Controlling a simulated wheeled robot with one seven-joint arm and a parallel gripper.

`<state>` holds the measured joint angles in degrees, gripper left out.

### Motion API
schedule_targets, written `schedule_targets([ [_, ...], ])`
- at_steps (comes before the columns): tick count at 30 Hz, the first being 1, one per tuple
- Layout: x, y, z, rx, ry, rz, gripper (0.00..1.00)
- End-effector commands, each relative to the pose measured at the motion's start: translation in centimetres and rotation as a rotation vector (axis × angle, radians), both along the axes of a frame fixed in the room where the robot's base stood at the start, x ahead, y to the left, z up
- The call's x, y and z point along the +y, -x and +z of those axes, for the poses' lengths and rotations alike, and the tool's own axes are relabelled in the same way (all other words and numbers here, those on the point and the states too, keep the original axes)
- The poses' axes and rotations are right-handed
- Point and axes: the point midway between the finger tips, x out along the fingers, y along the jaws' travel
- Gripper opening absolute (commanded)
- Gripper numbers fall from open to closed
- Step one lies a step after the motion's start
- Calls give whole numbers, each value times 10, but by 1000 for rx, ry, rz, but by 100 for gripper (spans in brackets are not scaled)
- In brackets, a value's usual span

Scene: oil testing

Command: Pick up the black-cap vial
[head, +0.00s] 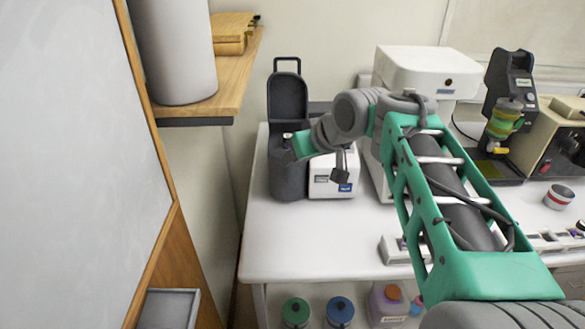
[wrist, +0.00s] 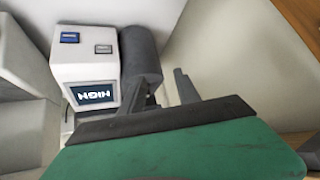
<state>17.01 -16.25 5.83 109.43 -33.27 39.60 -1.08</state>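I cannot clearly make out a black-cap vial in either view. In the head view, a small pale item (head: 287,136) shows at the top of a dark machine (head: 288,180) with a raised lid, but it is too small to identify. My gripper (wrist: 166,88) shows in the wrist view with its two dark fingers apart and nothing visible between them. In the head view my wrist reaches over the dark machine and the small white device beside it; the fingers are hard to tell apart there. The white device (wrist: 88,70) with a lit display shows beyond the fingers in the wrist view.
A white rack (head: 395,250) stands at the table's front edge, partly behind my arm. A large white instrument (head: 420,70) stands behind my arm. A shelf (head: 240,75) and whiteboard (head: 70,150) bound the left. The table (head: 300,240) is clear in front of the dark machine.

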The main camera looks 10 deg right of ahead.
Motion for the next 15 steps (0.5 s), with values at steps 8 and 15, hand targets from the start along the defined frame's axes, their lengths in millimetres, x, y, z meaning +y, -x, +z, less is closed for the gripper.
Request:
schedule_targets([
  [8, -58, -87, -28, -288, -66, 239, 39],
  [15, -50, -104, -27, -324, -74, 286, 39],
])
